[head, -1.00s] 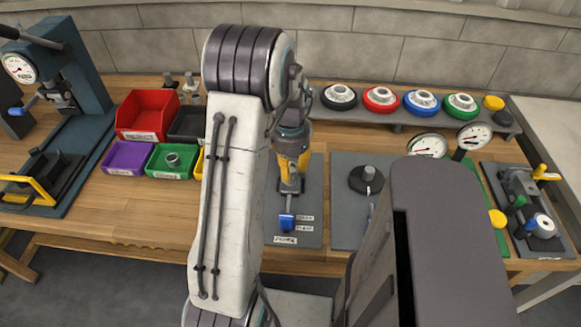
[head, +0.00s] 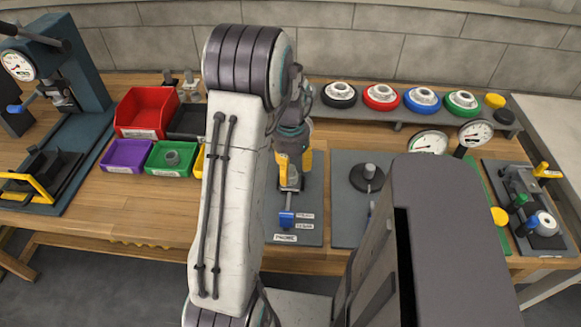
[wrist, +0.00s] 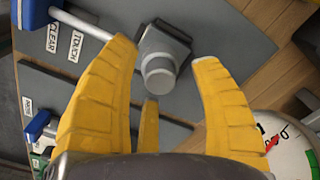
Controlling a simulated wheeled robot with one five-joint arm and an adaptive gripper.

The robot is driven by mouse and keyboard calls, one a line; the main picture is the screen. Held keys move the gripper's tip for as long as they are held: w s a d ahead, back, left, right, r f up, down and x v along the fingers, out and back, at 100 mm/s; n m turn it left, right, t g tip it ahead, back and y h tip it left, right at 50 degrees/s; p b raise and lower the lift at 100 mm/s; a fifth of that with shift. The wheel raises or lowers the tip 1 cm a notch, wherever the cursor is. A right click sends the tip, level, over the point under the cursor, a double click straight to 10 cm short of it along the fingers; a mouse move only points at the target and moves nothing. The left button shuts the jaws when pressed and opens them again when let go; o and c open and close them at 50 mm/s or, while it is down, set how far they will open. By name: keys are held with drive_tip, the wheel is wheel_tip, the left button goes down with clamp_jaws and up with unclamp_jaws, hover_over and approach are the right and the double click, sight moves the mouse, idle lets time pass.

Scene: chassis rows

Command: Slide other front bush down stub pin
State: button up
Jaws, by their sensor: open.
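My gripper (head: 294,170) has yellow fingers and is over the left grey plate (head: 312,190) in the head view. In the wrist view its fingers (wrist: 164,62) are spread open. A light grey round piece (wrist: 158,76) on a dark grey block (wrist: 165,42) shows beyond and between them; I see no clear grip on it. A rod with a blue handle (head: 287,220) runs from this block, beside CLEAR and TOUCH labels. A grey bush-like ring (head: 172,158) lies in the green bin (head: 170,174). An upright grey pin (head: 369,171) on a round black base stands on the neighbouring plate (head: 346,225).
Red (head: 146,110) and purple (head: 125,155) bins stand at left, near a press (head: 75,75). Several coloured wheels (head: 381,97) line the back rack. Dial gauges (head: 428,143) and a fixture (head: 535,205) are at right. My arm hides part of the bench.

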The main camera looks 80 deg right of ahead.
drive_tip(key=shift+r, duration=0.1)
wheel_tip(320, 180, up, 12)
idle(0.6)
idle(0.9)
drive_tip(key=w+a+f+n, duration=0.1)
drive_tip(key=a+f+n, duration=0.4)
drive_tip(key=a+n, duration=0.2)
drive_tip(key=w+a+r+n+t, duration=0.1)
drive_tip(key=w+a+r+n, duration=0.2)
drive_tip(key=w+a+n, duration=0.3)
drive_tip(key=w+a+r+n+t+p, duration=0.1)
drive_tip(key=w+a+r+n, duration=0.2)
drive_tip(key=a, duration=1.3)
drive_tip(key=w+a+r+n+t, duration=0.1)
drive_tip(key=w+a+r+n, duration=0.2)
drive_tip(key=w+a+n, duration=0.7)
drive_tip(key=shift+w+a+p, duration=0.35)
drive_tip(key=shift+w+a, duration=0.1)
